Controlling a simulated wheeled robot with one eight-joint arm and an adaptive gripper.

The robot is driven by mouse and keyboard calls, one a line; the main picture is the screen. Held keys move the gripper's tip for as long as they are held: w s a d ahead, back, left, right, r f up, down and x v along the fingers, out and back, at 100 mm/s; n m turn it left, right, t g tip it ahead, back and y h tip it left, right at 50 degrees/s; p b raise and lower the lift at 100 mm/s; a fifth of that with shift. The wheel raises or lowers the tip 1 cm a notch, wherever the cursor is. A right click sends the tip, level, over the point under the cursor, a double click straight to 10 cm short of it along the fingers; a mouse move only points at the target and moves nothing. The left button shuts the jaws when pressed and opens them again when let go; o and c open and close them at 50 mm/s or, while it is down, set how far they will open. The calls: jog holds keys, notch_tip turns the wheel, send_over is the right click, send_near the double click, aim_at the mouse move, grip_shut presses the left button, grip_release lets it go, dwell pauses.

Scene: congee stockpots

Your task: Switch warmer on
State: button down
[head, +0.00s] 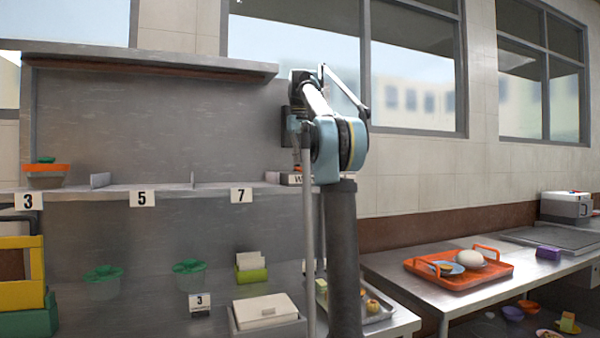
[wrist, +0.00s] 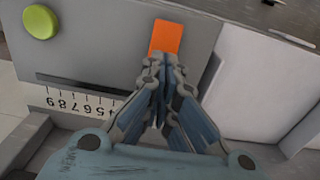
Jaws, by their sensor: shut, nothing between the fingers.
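In the wrist view, a grey panel (wrist: 110,45) carries an orange rectangular switch (wrist: 166,36), a round yellow-green button (wrist: 40,22) and a slot above a number scale (wrist: 80,98). I take this panel to be the warmer's front. My gripper (wrist: 165,62) is shut and empty, with its fingertips at the lower edge of the orange switch. I cannot tell whether they touch it. The fingers cover part of the panel below the switch. In the head view my arm stands before the shelf's right end, and I cannot make out the fingertips or the panel there.
A numbered metal shelf (head: 95,196) holds an orange container (head: 45,174) at left. Below are green-lidded cups (head: 188,280) and a white-lidded box (head: 265,312). An orange tray (head: 460,283) stands on the right-hand table. A pale wall (wrist: 262,80) adjoins the panel in the wrist view.

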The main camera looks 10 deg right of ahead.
jog(key=shift+f, duration=1.1)
dwell(0.9)
jog(key=shift+r, duration=3.55)
